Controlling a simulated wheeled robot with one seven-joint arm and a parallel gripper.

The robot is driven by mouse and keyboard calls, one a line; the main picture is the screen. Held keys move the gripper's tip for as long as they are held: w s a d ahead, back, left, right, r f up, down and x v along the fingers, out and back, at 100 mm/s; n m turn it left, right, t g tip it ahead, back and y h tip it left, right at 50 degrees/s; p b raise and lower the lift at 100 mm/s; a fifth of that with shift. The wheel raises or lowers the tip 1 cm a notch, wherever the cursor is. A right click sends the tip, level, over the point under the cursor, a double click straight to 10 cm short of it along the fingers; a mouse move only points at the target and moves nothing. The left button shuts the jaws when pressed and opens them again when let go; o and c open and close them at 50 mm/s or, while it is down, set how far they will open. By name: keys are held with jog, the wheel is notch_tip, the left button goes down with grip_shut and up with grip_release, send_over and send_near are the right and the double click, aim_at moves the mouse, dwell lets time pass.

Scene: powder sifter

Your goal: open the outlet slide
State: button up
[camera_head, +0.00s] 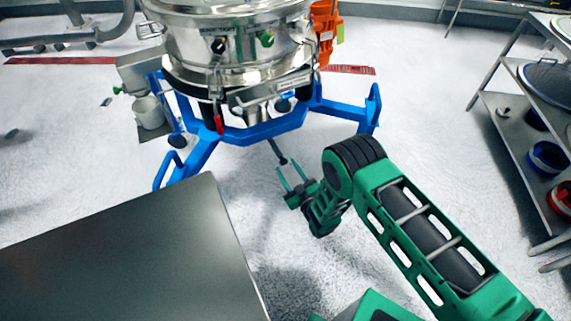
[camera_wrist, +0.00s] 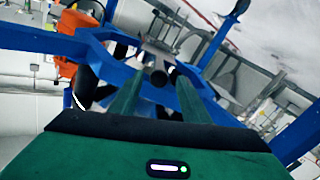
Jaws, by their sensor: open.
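The sifter (camera_head: 240,45) is a round steel drum on a blue frame (camera_head: 262,132). I cannot tell whether the knob is within finger depth. The slide plate itself is hidden.
A grey table (camera_head: 120,260) fills the lower left. A blue frame leg (camera_head: 372,108) stands right of the rod. A red handle (camera_head: 219,120) hangs left of it. A steel rack (camera_head: 525,120) with sieves stands at the right. Floor around my gripper is clear.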

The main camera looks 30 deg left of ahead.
jog(key=v, duration=0.7)
jog(key=shift+w, duration=0.1)
